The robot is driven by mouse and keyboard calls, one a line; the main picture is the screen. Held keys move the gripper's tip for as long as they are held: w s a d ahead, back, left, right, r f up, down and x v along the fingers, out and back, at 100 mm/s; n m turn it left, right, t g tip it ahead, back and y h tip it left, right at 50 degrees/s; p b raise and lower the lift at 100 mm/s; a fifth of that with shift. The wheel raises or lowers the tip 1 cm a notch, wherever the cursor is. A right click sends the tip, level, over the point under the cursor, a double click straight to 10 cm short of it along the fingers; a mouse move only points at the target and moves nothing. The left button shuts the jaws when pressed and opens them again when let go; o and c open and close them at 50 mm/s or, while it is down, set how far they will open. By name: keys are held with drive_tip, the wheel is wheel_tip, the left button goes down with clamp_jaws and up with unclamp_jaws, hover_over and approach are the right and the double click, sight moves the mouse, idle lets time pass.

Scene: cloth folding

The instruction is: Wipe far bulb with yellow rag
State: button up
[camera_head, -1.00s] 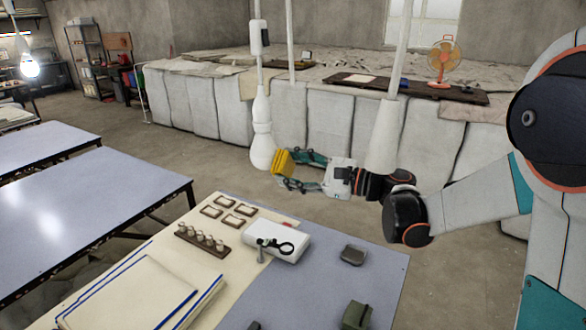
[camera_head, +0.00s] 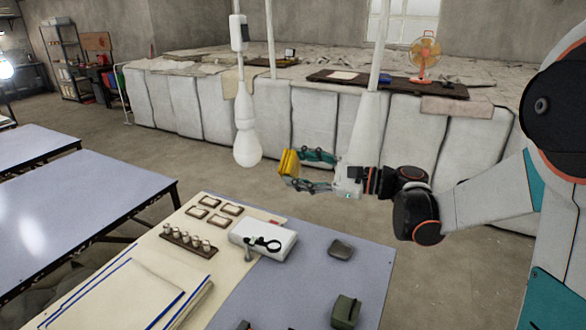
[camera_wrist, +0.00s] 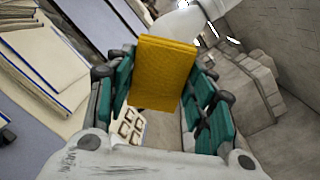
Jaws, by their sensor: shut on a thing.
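A white bulb (camera_head: 247,146) hangs from a fixture in the middle of the head view. My gripper (camera_head: 296,171) is to its right and is shut on the folded yellow rag (camera_head: 289,163). A gap shows between rag and bulb in the head view. In the wrist view the yellow rag (camera_wrist: 163,72) stands upright between the teal fingers of my gripper (camera_wrist: 163,88). A white rounded shape, probably the bulb (camera_wrist: 183,22), shows beyond the rag at the top, partly hidden. A lit bulb (camera_head: 5,70) shows at the far left edge.
Below is a table (camera_head: 345,275) with a white box (camera_head: 262,236), a rack of small bulbs (camera_head: 188,243), several small frames and papers. A white cone-shaped fixture (camera_head: 366,128) hangs behind my arm. The air between rag and bulb looks clear.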

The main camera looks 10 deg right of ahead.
drive_tip(key=shift+d, duration=0.1)
drive_tip(key=shift+v, duration=1.5)
